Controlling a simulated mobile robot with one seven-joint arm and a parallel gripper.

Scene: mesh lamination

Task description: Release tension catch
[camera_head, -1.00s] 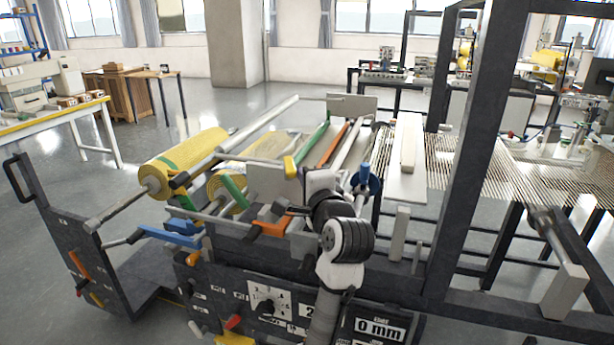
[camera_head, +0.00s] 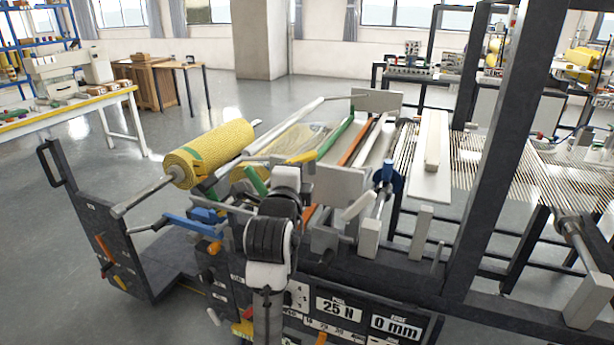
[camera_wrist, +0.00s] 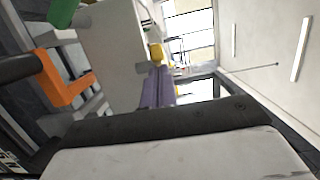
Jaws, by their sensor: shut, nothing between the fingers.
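No label I can read names the tension catch. The coloured levers sit on the dark laminating machine. An orange bent handle (camera_wrist: 62,82) is close on the left of the wrist view; an orange piece (camera_head: 308,216) shows just right of my wrist in the head view. My gripper (camera_head: 287,175) is over the machine's front, seen from behind. It is shut and holds nothing. Its fingertips are hidden, so contact with a lever cannot be told. Its dark and white body (camera_wrist: 160,140) fills the bottom of the wrist view.
A yellow mesh roll (camera_head: 208,153) lies on its shaft at the left. A tension sign reading 25 N (camera_head: 338,309) and one reading 0 mm (camera_head: 396,327) are on the front panel. A dark upright post (camera_head: 490,150) stands at the right. Floor is open at the left.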

